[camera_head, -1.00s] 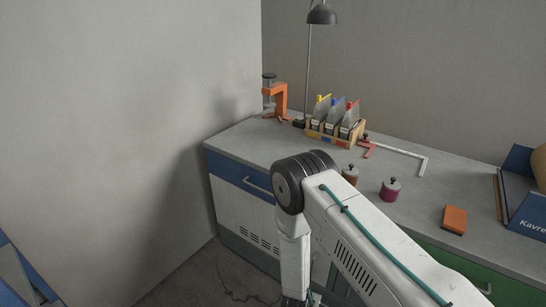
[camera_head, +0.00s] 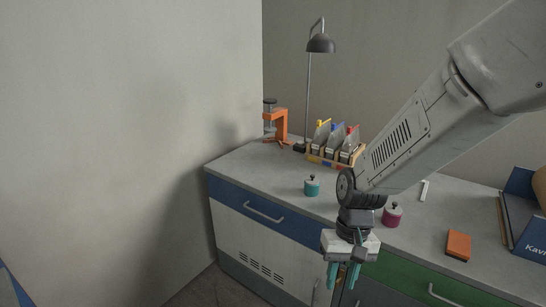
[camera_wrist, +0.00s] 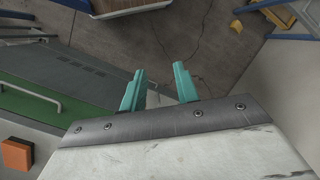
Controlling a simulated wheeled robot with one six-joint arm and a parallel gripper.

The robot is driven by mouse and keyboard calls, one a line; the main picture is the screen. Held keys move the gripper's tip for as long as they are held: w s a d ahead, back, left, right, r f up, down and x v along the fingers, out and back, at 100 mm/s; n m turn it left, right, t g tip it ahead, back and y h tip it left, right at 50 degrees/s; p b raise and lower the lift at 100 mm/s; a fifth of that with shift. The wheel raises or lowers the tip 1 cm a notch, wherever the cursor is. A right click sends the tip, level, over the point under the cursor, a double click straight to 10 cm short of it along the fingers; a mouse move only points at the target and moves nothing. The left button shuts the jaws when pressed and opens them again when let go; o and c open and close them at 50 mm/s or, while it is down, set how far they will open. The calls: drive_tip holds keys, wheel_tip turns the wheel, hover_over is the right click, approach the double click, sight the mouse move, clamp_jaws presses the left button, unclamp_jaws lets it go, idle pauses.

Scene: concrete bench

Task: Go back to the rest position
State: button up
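My gripper (camera_head: 343,274) hangs pointing down in front of the bench's drawers in the head view, with my arm reaching in from the upper right. Its two teal fingers are apart, and in the wrist view (camera_wrist: 160,84) nothing shows between them but the cracked floor. It touches nothing that I can see.
The concrete bench (camera_head: 262,163) holds a teal pot (camera_head: 312,187), a magenta pot (camera_head: 392,215), an orange block (camera_head: 458,245), a wooden rack (camera_head: 334,160), an orange clamp (camera_head: 281,124) and a lamp (camera_head: 321,44).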

drive_tip(key=s+d+r+t, duration=0.2)
drive_tip(key=s+d+r, duration=0.4)
drive_tip(key=r, duration=0.3)
drive_tip(key=s+d+r+t+h, duration=0.1)
drive_tip(key=s+d+r+t, duration=0.1)
drive_tip(key=s+d+r, duration=0.3)
drive_tip(key=s+r, duration=0.4)
drive_tip(key=shift+d+r+m, duration=0.25)
drive_tip(key=shift+d+m, duration=0.15)
drive_tip(key=shift+s, duration=0.1)
idle(0.8)
